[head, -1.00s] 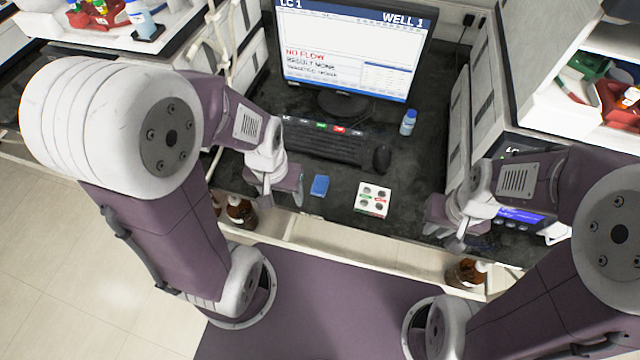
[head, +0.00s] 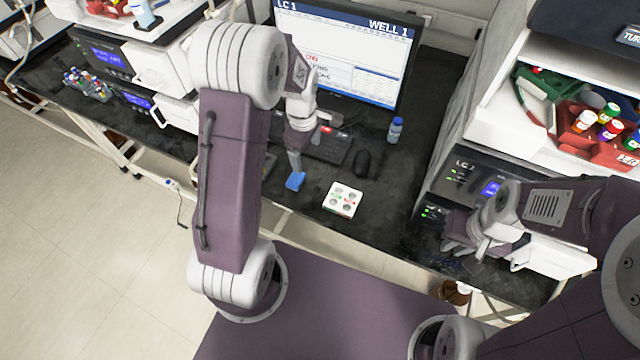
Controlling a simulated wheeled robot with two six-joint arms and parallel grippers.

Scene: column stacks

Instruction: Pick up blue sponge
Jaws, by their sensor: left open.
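The blue sponge (head: 296,181) lies on the dark bench top near its front edge, left of a white holder. My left gripper (head: 296,164) is open and points down right over the sponge, at its far side. Whether its fingers touch the sponge or straddle it I cannot tell. My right gripper (head: 466,258) hangs far from the sponge, in front of the instrument on the right. Its fingers are too small and dark to tell open or shut.
A white holder with several round wells (head: 343,200) stands close right of the sponge. A mouse (head: 362,163), a keyboard (head: 328,148), a blue-capped bottle (head: 395,130) and a monitor (head: 345,60) are behind. Red and green trays (head: 590,135) stand at the right.

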